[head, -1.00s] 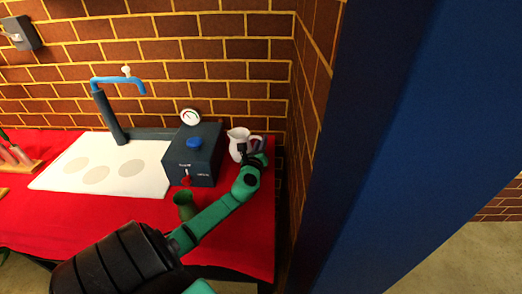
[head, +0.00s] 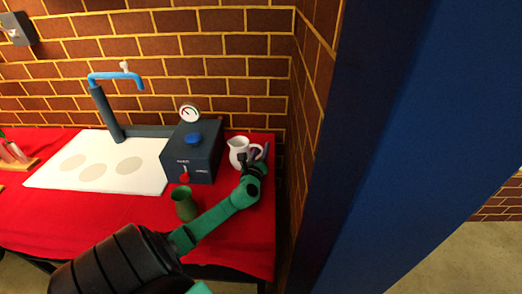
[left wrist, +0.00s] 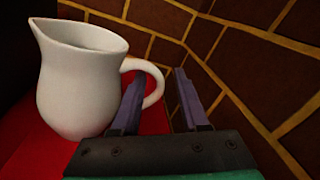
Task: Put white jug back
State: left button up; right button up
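The white jug (head: 238,153) stands upright on the red cloth, right of the dark box and near the brick wall. In the left wrist view the jug (left wrist: 78,85) fills the left side, its handle toward my gripper. My left gripper (head: 262,152) is at the handle side of the jug. In the left wrist view its two fingers (left wrist: 158,98) are apart, with part of the handle showing in the gap between them. I cannot tell whether a finger touches the handle. My right gripper is not in view.
The dark box (head: 190,160) with a gauge (head: 190,112) and red knob stands left of the jug. A green cup (head: 185,204) is in front of it. A white board (head: 60,183) and blue tap (head: 115,77) are farther left. A blue pillar (head: 400,150) rises at right.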

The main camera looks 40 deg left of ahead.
pick_arm(q)
jog(key=shift+r+p, duration=0.25)
jog(key=shift+p, duration=0.05)
jog(key=v, duration=1.2)
jog(key=shift+f, duration=0.1)
